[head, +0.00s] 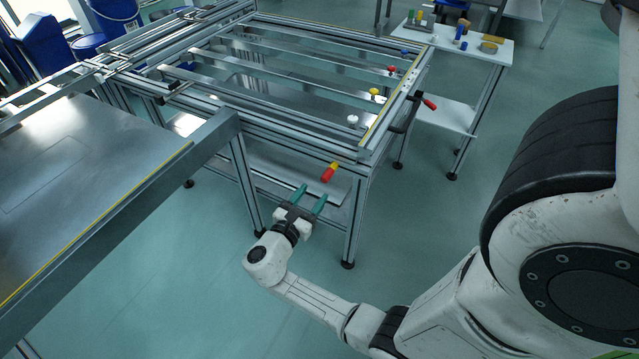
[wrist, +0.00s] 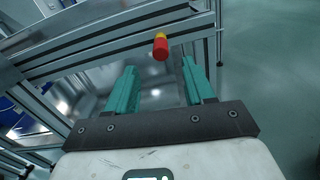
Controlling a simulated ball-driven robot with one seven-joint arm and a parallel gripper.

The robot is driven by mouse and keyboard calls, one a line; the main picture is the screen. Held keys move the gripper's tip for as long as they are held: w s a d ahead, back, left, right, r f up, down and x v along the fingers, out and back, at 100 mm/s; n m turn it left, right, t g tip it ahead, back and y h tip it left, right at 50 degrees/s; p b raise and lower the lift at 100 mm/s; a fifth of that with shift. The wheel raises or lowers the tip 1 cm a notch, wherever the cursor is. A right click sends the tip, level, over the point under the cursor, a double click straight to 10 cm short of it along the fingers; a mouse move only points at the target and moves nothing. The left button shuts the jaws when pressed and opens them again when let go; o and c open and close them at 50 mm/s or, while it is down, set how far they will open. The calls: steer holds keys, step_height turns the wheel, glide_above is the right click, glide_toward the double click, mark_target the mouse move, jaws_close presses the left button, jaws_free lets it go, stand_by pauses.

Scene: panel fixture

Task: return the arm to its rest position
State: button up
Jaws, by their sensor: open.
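My gripper (head: 309,199) is open and empty, in front of the near end of the panel fixture (head: 300,125). Its two green fingers are spread apart; they also show in the wrist view (wrist: 157,75). A red and yellow cylinder-shaped piece (head: 328,173) is at the fixture's near side, a little beyond the fingertips. In the wrist view the same piece (wrist: 160,46) appears ahead, between the finger lines, with a visible gap to the fingers. My arm reaches to the gripper from the lower right of the head view.
A metal table (head: 90,190) with a yellow edge line stands at left. White, yellow, red and blue knobs line the fixture's right side. A red-handled clamp (head: 428,103) juts out there. A white side table (head: 470,45) holds small parts.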

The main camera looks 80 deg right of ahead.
steer(key=shift+v, duration=1.6)
steer(key=s+a+f+m+t+y, duration=0.1)
steer(key=s+a+f+m+y, duration=0.3)
steer(key=s+a+m+y, duration=0.45)
steer(key=a+r+m+t+y, duration=0.2)
steer(key=a+m+t+y, duration=0.3)
steer(key=a+y, duration=0.55)
step_height(320, 180, up, 19)
steer(key=a+m+g+h+p, duration=0.1)
steer(key=a+p, duration=0.1)
steer(key=p, duration=1.6)
steer(key=shift+w+h+p, duration=0.25)
steer(key=shift+h+p, duration=0.05)
steer(key=shift+p, duration=0.1)
steer(key=shift+a, duration=0.15)
